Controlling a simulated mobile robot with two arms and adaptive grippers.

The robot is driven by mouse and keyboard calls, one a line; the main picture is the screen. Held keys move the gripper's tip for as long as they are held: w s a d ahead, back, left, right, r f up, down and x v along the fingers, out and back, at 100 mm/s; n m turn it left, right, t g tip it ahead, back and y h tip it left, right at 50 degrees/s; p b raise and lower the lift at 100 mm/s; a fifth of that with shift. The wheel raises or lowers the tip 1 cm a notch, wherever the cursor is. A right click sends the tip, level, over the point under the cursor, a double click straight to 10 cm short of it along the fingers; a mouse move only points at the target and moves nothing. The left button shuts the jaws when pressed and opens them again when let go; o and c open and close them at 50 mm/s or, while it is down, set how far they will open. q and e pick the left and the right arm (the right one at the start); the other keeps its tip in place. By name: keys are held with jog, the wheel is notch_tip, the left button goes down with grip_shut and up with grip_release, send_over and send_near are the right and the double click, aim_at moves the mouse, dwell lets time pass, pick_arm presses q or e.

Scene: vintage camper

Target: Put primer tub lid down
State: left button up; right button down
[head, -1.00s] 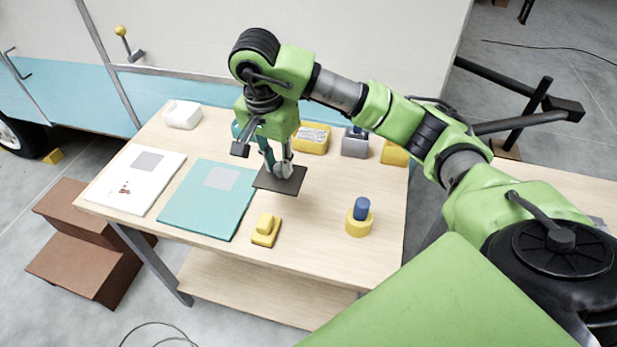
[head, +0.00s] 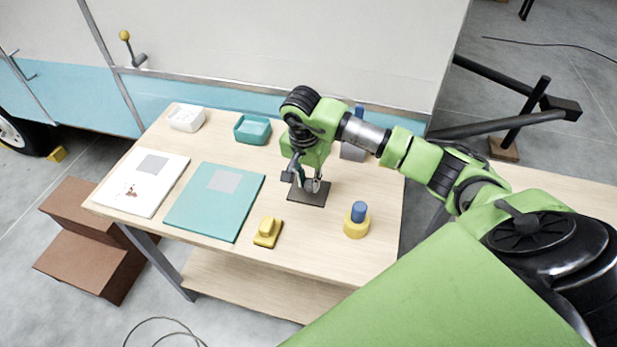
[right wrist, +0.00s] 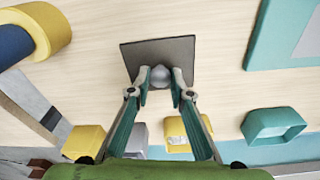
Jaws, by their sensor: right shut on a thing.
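The dark grey square lid (head: 308,196) is level, at or just above the bare middle of the wooden table; I cannot tell whether it touches. My right gripper (head: 312,184) points down from above and is shut on the lid's round grey knob. In the right wrist view the fingertips (right wrist: 161,88) sit on both sides of the knob (right wrist: 160,76), with the lid (right wrist: 158,50) flat beyond them. My left gripper is in neither view.
A yellow block (head: 267,231) and a yellow pot with a blue top (head: 357,229) stand near the front. Teal (head: 215,205) and white (head: 140,182) panels lie left. White (head: 186,118), teal (head: 252,130) and grey (head: 353,151) tubs stand behind, with yellow tubs (right wrist: 85,141) beside the grey one.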

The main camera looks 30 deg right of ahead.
aim_at(306, 195)
jog(key=shift+f, duration=0.25)
jog(key=c, duration=1.8)
grip_release()
jog(key=shift+r, duration=0.1)
jog(key=shift+c, duration=0.2)
jog(key=shift+r, duration=0.3)
jog(key=shift+a+r, duration=0.1)
jog(key=shift+r, duration=0.25)
notch_tip(306, 195, up, 11)
jog(key=a+b, duration=0.1)
jog(key=b, duration=0.2)
jog(key=shift+s, duration=0.4)
